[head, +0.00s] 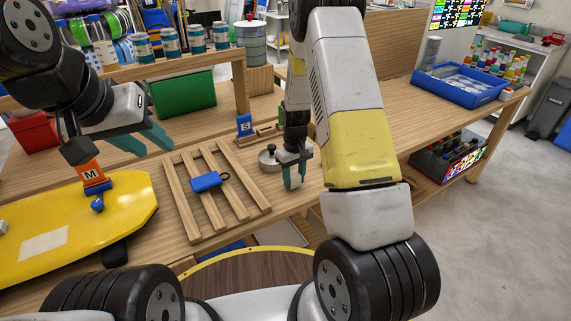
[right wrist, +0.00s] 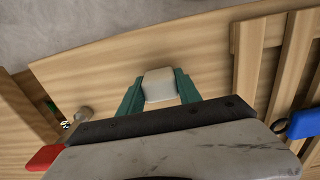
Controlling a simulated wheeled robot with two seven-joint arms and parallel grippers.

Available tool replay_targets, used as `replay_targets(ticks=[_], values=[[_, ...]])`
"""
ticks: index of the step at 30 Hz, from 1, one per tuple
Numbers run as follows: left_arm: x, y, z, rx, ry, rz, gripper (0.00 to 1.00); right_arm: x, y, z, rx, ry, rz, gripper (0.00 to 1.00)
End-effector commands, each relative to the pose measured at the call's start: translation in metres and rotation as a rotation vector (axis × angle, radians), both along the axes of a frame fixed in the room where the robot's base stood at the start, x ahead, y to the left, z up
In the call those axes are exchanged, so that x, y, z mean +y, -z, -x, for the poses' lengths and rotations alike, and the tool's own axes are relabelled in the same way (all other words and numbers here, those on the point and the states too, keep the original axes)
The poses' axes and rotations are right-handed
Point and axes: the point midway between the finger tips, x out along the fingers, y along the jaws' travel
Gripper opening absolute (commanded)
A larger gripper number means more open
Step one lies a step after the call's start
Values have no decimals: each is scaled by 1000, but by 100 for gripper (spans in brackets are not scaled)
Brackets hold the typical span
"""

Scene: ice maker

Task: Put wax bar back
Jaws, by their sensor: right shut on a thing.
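The wax bar is a small off-white block (right wrist: 159,84) in the right wrist view. My right gripper (right wrist: 159,92) has its teal fingers shut on it, one on each side. In the head view my right gripper (head: 294,182) points down over the table just right of the slatted wooden rack; the bar is hard to make out there. My left gripper (head: 150,143) is at the left above the table, teal fingers apart and empty, behind the yellow board (head: 130,210).
A blue tool (head: 206,181) lies on the slatted rack (head: 180,205). The table's right side is mostly bare, with a blue tray (head: 460,84).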

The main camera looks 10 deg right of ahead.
Motion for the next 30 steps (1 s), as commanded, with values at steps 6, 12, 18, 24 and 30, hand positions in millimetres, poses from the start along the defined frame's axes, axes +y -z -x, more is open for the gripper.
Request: replay_targets(ticks=[6, 12, 18, 24, 30], values=[[0, 0, 0, 0, 0, 0, 36, 0, 7, 0, -2, 1, -1, 3], [0, 0, 0, 0, 0, 0, 36, 0, 11, 0, -1, 1, 0, 3], [0, 0, 0, 0, 0, 0, 36, 0, 10, 0, -1, 1, 0, 62], [0, 0, 0, 0, 0, 0, 36, 0, 10, 0, -2, 1, -1, 62], [0, 0, 0, 0, 0, 0, 36, 0, -5, -2, -5, 0, -1, 62]])
